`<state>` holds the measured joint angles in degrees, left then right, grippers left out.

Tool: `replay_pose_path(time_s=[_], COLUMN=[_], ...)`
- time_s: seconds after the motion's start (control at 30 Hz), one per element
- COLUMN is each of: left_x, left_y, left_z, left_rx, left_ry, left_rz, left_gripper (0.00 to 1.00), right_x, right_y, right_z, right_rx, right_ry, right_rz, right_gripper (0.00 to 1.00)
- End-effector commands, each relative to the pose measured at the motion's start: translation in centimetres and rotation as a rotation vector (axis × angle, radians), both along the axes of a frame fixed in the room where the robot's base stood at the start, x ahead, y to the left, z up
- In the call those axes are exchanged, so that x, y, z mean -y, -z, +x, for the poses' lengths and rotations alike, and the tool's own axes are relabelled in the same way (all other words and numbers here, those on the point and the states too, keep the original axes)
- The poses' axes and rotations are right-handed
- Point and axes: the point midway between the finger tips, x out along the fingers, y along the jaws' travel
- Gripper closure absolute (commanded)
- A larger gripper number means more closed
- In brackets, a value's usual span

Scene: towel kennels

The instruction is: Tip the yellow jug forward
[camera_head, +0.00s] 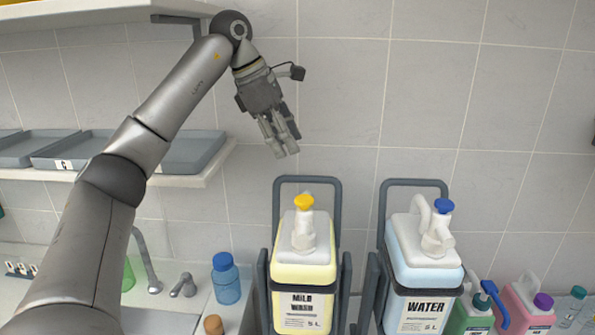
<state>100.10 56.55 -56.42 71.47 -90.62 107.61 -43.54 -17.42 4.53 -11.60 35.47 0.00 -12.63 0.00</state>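The yellow jug (303,273) is a pale yellow container with a white top, a yellow cap and a "MILD WASH 5 L" label. It stands upright in a dark grey frame (278,205) with a tall hoop behind it. My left gripper (287,150) hangs above and slightly left of the jug, in front of the tiled wall, with its fingers pointing down. It is clear of the jug and holds nothing that I can see. Its fingers are seen at a slant, so their opening is unclear. My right gripper is not in view.
A light blue "WATER" jug (425,272) stands in a similar frame to the right. Green (470,315) and pink (525,308) bottles stand farther right. A blue bottle (226,280) and a tap (146,262) are left. A shelf with grey trays (195,150) lies behind my arm.

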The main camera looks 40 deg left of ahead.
Motion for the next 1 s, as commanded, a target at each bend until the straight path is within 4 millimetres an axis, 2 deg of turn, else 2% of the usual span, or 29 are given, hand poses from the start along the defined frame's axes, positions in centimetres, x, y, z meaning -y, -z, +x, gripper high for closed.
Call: replay_pose_path(time_s=[0.23,0.5,0.7,0.87,0.9,1.0], left_x=[1.0,1.9,2.1,2.1,2.1,2.1], left_y=[4.2,7.6,8.3,8.3,8.3,8.3], left_z=[1.6,2.9,3.2,3.2,3.2,3.2], left_rx=[-0.006,-0.003,0.0,0.0,0.0,0.0], left_ry=[-0.002,-0.001,-0.001,-0.001,-0.001,-0.001], left_rz=[0.0,-0.002,-0.003,-0.003,-0.003,-0.003], left_gripper=[0.63,0.63,0.63,0.63,0.64,0.77], right_x=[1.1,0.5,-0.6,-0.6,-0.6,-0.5], right_y=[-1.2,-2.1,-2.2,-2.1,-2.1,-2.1], right_z=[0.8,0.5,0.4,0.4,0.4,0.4], right_rx=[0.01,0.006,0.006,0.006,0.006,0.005], right_ry=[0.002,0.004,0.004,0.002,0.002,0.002], right_rz=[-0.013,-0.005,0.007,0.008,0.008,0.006], right_gripper=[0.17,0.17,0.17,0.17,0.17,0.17])
